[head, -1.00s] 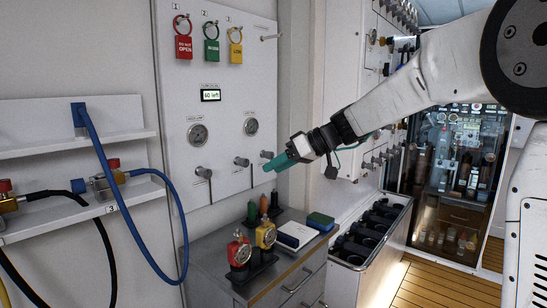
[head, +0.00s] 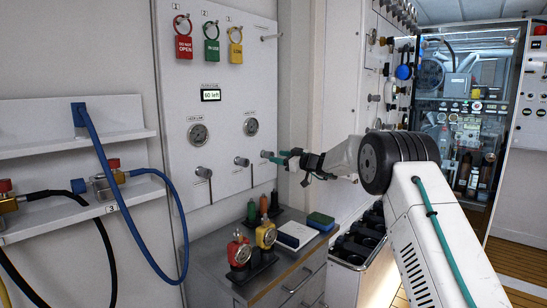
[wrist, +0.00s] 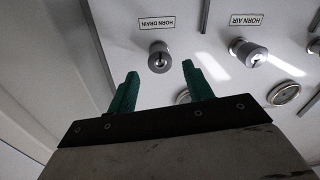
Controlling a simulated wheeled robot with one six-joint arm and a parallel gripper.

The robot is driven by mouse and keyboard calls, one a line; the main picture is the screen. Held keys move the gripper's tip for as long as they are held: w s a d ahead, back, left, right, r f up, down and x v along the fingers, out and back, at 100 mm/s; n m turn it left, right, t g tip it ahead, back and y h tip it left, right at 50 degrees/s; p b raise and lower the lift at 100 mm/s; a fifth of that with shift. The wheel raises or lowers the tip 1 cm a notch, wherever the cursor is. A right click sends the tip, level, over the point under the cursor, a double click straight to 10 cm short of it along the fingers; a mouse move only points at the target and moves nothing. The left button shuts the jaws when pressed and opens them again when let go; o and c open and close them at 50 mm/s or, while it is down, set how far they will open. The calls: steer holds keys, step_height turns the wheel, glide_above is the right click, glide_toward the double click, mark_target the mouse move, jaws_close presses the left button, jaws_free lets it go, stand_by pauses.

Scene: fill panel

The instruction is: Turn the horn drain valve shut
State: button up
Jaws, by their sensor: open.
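The horn drain valve shows in the wrist view as a round metal stub (wrist: 160,60) beside an upside-down HORN DRAIN label. In the head view it is the rightmost of the lower row of valves (head: 266,154), partly hidden by my gripper (head: 277,159). My gripper's two green fingers also show in the wrist view (wrist: 159,83). They are spread open with nothing between them. The stub appears beyond the fingertips, between their directions. I cannot tell the exact gap or the valve's turned position.
The horn air valve (wrist: 250,55) is beside the drain valve. Gauges (head: 250,127), hanging tags (head: 212,50) and a small display (head: 211,95) are on the same panel (head: 225,85).

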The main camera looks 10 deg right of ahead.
mark_target(272, 155)
steer(key=shift+x, duration=1.8)
steer(key=c, duration=1)
steer(key=shift+o, duration=0.2)
